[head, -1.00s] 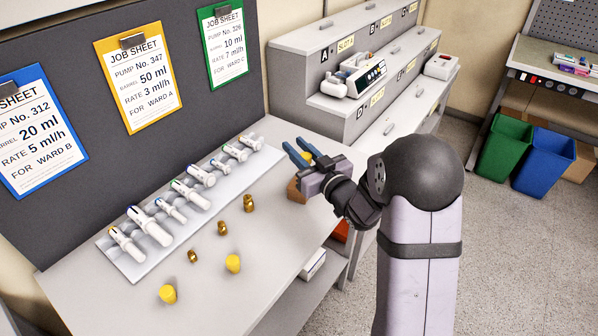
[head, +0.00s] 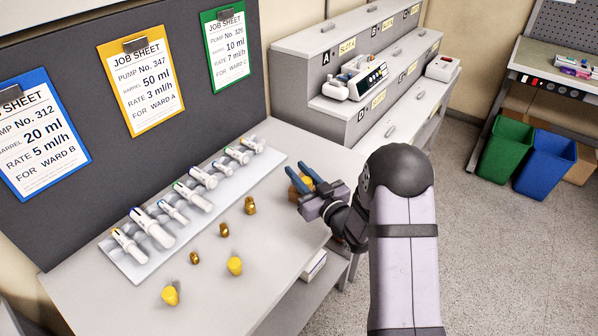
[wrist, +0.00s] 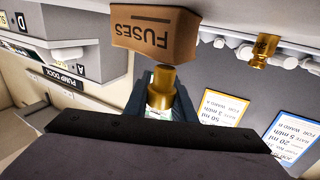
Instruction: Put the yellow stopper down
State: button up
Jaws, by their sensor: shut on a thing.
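My gripper (head: 303,183) is over the right part of the bench, its blue fingers pointing to the upper left. I cannot tell whether the stopper touches the box or the bench. Two other yellow stoppers (head: 170,296) (head: 235,266) stand near the bench's front.
Several brass pieces (head: 250,205) stand mid-bench. A pale tray (head: 128,267) with several syringes lies along the back board. A stepped grey dock (head: 340,120) with a pump (head: 365,78) is beyond the bench. Bare bench (head: 275,235) lies left of my gripper.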

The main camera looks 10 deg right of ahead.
aim_at(310, 185)
jog(key=shift+f+b, duration=0.25)
jog(key=shift+b, duration=0.05)
jog(key=o, duration=1)
jog(key=shift+r, duration=0.1)
jog(key=shift+r+p, duration=0.15)
jog(key=shift+p, duration=0.15)
jog(key=b+v, duration=0.2)
jog(key=v, duration=0.8)
jog(key=shift+s+d+b, duration=0.2)
jog(key=shift+s+b, duration=0.1)
jog(key=shift+b, duration=0.1)
jog(key=shift+s+d, duration=0.2)
jog(key=shift+s, duration=0.45)
jog(key=shift+w, duration=0.1)
